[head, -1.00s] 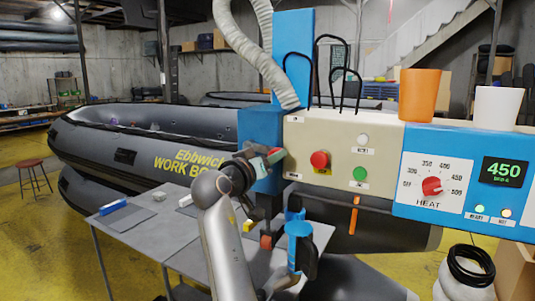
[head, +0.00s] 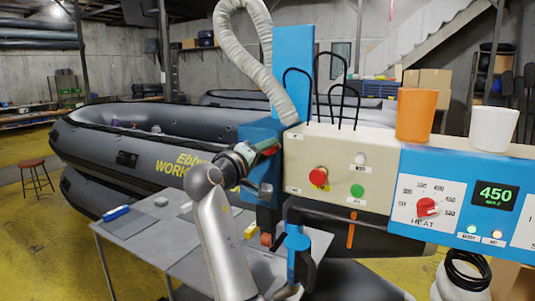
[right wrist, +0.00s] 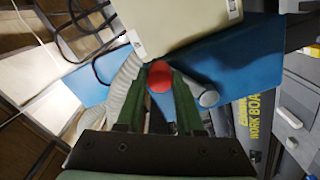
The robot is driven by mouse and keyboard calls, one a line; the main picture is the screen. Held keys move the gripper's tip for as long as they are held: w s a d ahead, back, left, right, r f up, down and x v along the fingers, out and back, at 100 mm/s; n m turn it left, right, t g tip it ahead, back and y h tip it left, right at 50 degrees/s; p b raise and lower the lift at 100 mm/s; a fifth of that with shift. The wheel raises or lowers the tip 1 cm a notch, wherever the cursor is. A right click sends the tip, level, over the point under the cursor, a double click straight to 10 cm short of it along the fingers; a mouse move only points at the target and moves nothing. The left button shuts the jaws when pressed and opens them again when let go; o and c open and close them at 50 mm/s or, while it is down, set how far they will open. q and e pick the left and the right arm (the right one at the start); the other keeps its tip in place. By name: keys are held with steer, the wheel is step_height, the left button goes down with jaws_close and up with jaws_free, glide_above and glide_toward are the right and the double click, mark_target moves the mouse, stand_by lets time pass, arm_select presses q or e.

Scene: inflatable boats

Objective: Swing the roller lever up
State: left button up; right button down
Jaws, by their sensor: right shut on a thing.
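The red knob of the roller lever (right wrist: 160,77) sits between the green fingers of my right gripper (right wrist: 158,98) in the right wrist view. The gripper is shut on it. In the head view my right gripper (head: 264,149) is at the left side of the blue machine head (head: 262,133), by the left edge of the cream control panel. A little red shows at its fingertips there; most of the lever is hidden behind the gripper and wrist. My left gripper is not in view.
The cream panel carries a red button (head: 318,177) and a green button (head: 357,192). An orange cup (head: 416,114) and a white cup (head: 494,129) stand on top. A ribbed hose (head: 262,65) arches above. A grey table (head: 155,238) lies below, with a grey boat (head: 140,150) behind.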

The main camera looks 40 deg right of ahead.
steer(key=shift+r, duration=0.2)
steer(key=c, duration=0.5)
jaws_free()
steer(key=shift+f, duration=0.1)
steer(key=shift+c, duration=0.2)
steer(key=b+v, duration=0.3)
steer(key=v, duration=0.9)
steer(key=shift+a, duration=0.25)
steer(key=shift+s, duration=0.1)
